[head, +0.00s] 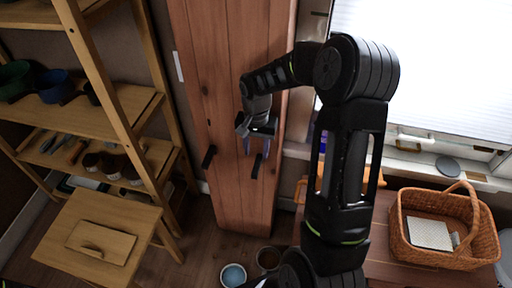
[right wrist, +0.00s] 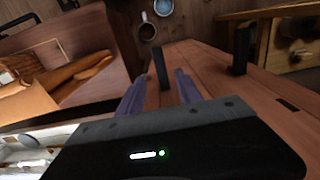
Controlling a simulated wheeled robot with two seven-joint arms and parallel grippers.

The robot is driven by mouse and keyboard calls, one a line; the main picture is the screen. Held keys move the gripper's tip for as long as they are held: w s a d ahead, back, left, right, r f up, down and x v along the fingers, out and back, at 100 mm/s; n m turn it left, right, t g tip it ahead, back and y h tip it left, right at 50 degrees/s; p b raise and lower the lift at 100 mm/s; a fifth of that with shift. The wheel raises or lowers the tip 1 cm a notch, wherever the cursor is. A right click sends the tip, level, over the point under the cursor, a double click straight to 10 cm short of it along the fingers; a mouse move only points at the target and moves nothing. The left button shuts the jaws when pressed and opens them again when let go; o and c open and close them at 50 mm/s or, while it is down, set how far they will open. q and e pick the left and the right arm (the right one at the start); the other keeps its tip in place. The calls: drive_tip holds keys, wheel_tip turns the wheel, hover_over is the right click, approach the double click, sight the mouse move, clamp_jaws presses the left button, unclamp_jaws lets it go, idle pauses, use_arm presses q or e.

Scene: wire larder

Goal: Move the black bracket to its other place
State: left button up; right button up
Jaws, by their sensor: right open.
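Two upright black pieces stand on a tall reddish wooden panel (head: 230,195); I cannot tell for certain which is the black bracket. One black piece (head: 256,166) is at the right side of the panel, just below my right gripper (head: 256,151). The other black piece (head: 209,157) is farther left. In the right wrist view, my open right gripper (right wrist: 160,92) has its purplish fingers either side of the nearer black piece (right wrist: 161,65), with no clear contact. The other black piece (right wrist: 241,50) stands off to the right. My left gripper is not in view.
A wooden shelf rack (head: 135,105) with bowls and tools and a wooden stool (head: 98,235) stand left. A wicker basket (head: 450,255) sits on a wooden top under the window at right. A blue-filled cup (head: 233,275) and a dark cup (head: 268,258) are below the panel.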

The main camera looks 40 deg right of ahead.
sight(256, 167)
wheel_tip(256, 167, down, 7)
drive_tip(key=b, duration=0.4)
drive_tip(key=shift+f+b, duration=0.9)
drive_tip(key=shift+b, duration=0.05)
idle(0.3)
drive_tip(key=shift+c, duration=0.2)
clamp_jaws()
idle(0.3)
idle(1.0)
